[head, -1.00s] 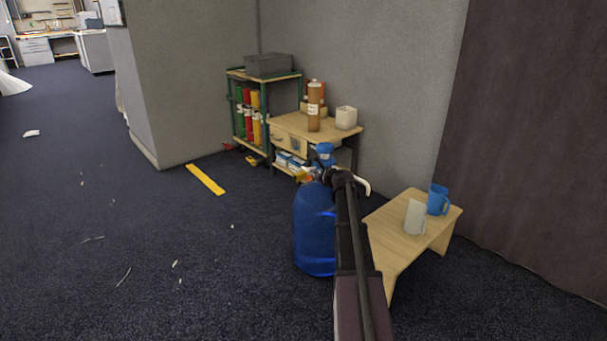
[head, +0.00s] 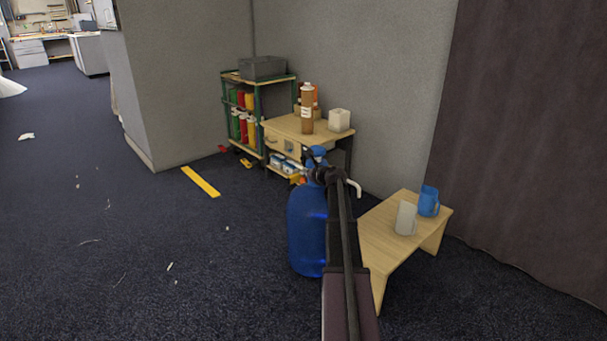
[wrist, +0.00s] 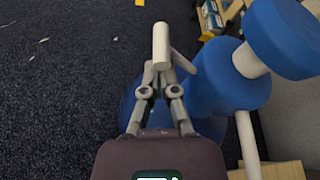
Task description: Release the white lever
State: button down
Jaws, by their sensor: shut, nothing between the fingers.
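A large blue bottle (head: 306,230) stands on the floor, with a blue cap (head: 316,153) and a white bent spout (head: 355,187) that shows to the right of my arm. In the wrist view the blue pump head (wrist: 230,75) is at the right, with the spout (wrist: 248,145) below it. The white lever (wrist: 161,45) is a short pale cylinder right at my fingertips, with a pale bar running toward the pump head. My gripper (wrist: 160,74) is shut and empty just behind the lever; I cannot tell whether they touch.
A wooden cabinet (head: 285,128) and a green shelf (head: 258,85) stand behind. The carpet on the left is mostly open.

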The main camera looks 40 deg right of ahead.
jog(key=shift+d+r+p, duration=0.1)
jog(key=shift+r+p, duration=0.15)
jog(key=shift+p, duration=0.05)
dwell(0.4)
